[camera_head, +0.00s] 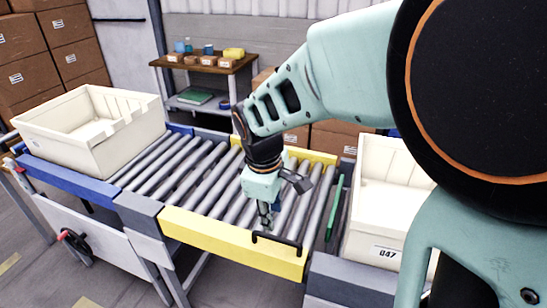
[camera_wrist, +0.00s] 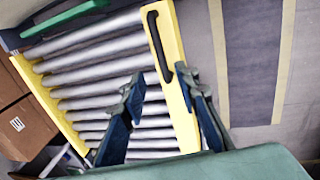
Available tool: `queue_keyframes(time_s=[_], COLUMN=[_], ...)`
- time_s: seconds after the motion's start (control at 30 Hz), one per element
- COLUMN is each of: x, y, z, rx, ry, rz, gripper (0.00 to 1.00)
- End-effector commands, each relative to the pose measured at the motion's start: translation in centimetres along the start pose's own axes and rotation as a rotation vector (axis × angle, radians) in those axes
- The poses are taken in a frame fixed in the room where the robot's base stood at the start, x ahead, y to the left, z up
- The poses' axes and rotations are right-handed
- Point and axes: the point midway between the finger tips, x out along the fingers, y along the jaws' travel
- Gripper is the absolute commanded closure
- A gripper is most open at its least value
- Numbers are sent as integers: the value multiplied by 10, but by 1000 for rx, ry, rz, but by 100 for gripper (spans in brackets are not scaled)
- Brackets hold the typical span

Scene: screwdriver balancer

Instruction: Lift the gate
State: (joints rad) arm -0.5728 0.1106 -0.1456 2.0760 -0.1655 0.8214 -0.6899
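The gate is a yellow-framed roller section (camera_head: 230,243) of the conveyor, lying level in line with the rollers at its left. A black bar handle (camera_head: 277,241) is fixed along its near yellow rail. My gripper (camera_head: 267,222) points down just above the handle's left end. In the wrist view my gripper (camera_wrist: 159,78) is open, with its two dark blue fingers apart. One end of the black handle (camera_wrist: 157,45) shows between the fingertips there. I see no clear contact, and the exact height gap cannot be told.
A cream crate (camera_head: 95,150) sits on the left conveyor. Another cream crate (camera_head: 376,225), labelled 047, stands right of the gate. A green bar (camera_head: 334,208) lies between gate and right crate. A shelf (camera_head: 207,65) with small items and stacked brown boxes (camera_head: 30,60) stand behind.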

Motion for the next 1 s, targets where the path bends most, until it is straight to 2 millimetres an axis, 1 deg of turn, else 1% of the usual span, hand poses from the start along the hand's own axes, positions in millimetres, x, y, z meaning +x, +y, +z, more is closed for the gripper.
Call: queue_keyframes(time_s=[0.17, 0.4, 0.5, 0.6, 0.77, 1.0], x=[20, 68, 84, 96, 106, 107], y=[-2, -2, -2, -1, 0, 0], z=[1, 1, 1, 1, 0, 0], rx=[-4, -2, -1, -1, -1, -1], ry=[-4, -5, -4, -3, -2, 0], rz=[-4, -5, -4, -3, -1, 0], gripper=[71, 71, 71, 71, 71, 71])
